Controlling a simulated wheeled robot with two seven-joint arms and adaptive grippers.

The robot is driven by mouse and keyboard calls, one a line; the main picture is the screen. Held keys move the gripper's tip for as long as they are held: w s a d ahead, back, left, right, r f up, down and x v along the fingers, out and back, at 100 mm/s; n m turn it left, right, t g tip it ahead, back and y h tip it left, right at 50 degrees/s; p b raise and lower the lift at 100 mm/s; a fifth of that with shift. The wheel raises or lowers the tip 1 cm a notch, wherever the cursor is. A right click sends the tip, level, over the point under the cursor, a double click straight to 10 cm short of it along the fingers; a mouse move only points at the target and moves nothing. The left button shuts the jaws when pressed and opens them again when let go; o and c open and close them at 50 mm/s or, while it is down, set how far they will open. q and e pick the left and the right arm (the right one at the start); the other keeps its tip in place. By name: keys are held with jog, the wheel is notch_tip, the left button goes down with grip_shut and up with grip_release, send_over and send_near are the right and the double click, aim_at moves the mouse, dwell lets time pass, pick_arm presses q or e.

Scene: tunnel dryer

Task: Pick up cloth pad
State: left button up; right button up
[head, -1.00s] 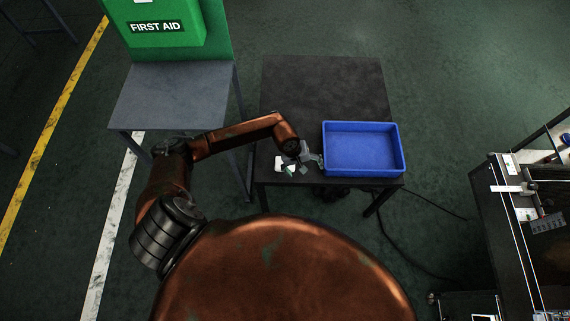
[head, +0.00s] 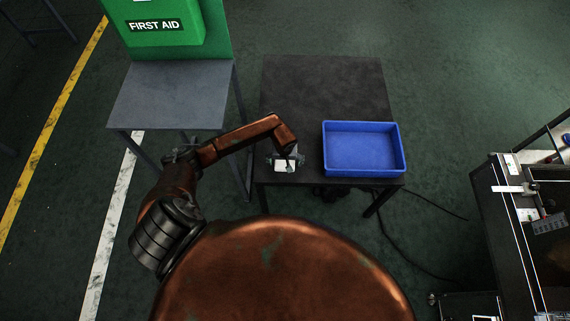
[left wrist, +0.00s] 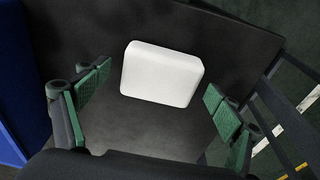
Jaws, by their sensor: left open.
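The white cloth pad (left wrist: 161,74) lies flat on the dark table, seen whole in the left wrist view. In the head view the pad (head: 284,165) shows near the table's front edge, partly covered by my gripper. My left gripper (head: 286,161) is over the pad, open and empty. In the left wrist view its green-padded fingers (left wrist: 158,110) stand wide apart, one to each side of the pad and nearer the camera. I cannot tell the exact height of the fingertips above the table. My right gripper is not in view.
A blue tray (head: 364,174) stands empty on the dark table (head: 322,85), just right of my left gripper. The back of the table is clear. A grey table (head: 170,95) with a green first aid box (head: 165,25) is at the left. A dark bench (head: 500,225) is at the right.

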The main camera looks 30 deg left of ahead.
aim_at(285, 162)
pick_arm(q)
jog(key=shift+c, duration=0.3)
jog(key=c, duration=1.2)
jog(key=shift+r, duration=0.15)
jog(key=shift+r, duration=0.2)
notch_tip(285, 162, up, 2)
jog(key=shift+w+a+r, duration=0.1)
jog(key=shift+r, duration=0.05)
jog(key=s+d+r+p, duration=0.1)
jog(key=s+d+r, duration=0.9)
jog(key=shift+d+p, duration=0.2)
jog(key=shift+p, duration=0.1)
